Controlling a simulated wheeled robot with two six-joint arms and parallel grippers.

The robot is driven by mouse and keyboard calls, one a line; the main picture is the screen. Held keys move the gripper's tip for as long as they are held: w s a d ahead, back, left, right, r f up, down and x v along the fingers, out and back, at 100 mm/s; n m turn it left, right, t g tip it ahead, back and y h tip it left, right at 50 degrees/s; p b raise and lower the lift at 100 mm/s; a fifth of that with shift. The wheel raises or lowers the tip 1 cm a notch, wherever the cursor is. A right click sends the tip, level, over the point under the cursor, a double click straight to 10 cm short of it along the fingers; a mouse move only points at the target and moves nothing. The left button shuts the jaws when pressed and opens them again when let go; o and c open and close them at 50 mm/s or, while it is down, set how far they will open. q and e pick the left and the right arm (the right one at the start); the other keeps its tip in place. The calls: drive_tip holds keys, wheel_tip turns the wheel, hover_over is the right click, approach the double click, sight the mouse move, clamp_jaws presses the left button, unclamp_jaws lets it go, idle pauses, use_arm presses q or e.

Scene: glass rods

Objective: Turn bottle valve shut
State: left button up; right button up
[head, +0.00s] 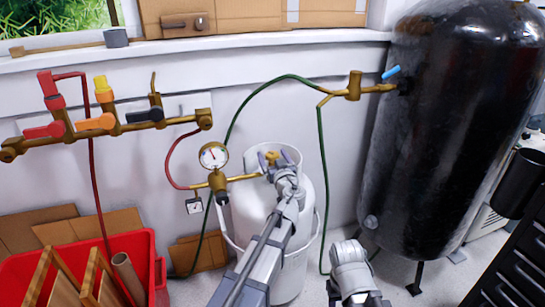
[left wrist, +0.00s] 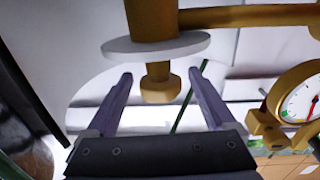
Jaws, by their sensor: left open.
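The white gas bottle (head: 255,205) stands against the wall, with its brass valve (head: 272,157) inside a white collar at the top. My left gripper (head: 283,172) is at the valve, partly covering it. In the left wrist view its two purple-grey fingers (left wrist: 160,88) are open, one on each side of a small brass knob (left wrist: 157,85). A pale grey disc (left wrist: 150,47) sits against the knob, on a thick brass body (left wrist: 150,18). Gaps show between knob and fingers. The right gripper's fingers are not visible.
A pressure gauge (head: 214,155) is close left of the valve, joined by a brass pipe. A manifold with coloured handles (head: 95,123) is on the wall. A red crate (head: 148,262) stands at lower left. A big black tank (head: 440,130) stands at right. Hoses hang nearby.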

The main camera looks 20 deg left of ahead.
use_arm(q)
drive_tip(key=shift+c, duration=0.3)
drive_tip(key=c, duration=1.3)
drive_tip(key=shift+a+h, duration=0.1)
drive_tip(key=shift+h, duration=0.2)
drive_tip(key=shift+s+a+m+t+h, duration=0.15)
drive_tip(key=shift+m+t+h, duration=0.55)
drive_tip(key=shift+m+h, duration=0.35)
drive_tip(key=m+h, duration=0.1)
drive_tip(key=h, duration=0.1)
drive_tip(key=m+t+h, duration=0.1)
drive_tip(key=m+h, duration=0.1)
drive_tip(key=h, duration=0.1)
drive_tip(key=shift+m+h, duration=0.25)
drive_tip(key=shift+h, duration=0.1)
drive_tip(key=m+h, duration=0.2)
drive_tip(key=h, duration=0.1)
drive_tip(key=m+h, duration=0.1)
drive_tip(key=h, duration=0.1)
drive_tip(key=shift+w+g, duration=0.25)
drive_tip(key=shift+g, duration=0.05)
drive_tip(key=shift+d+m+g+h, duration=0.2)
drive_tip(key=shift+m+g+h, duration=0.6)
drive_tip(key=shift+m+h, duration=0.95)
drive_tip(key=shift+s+h, duration=0.1)
drive_tip(key=shift+h, duration=0.45)
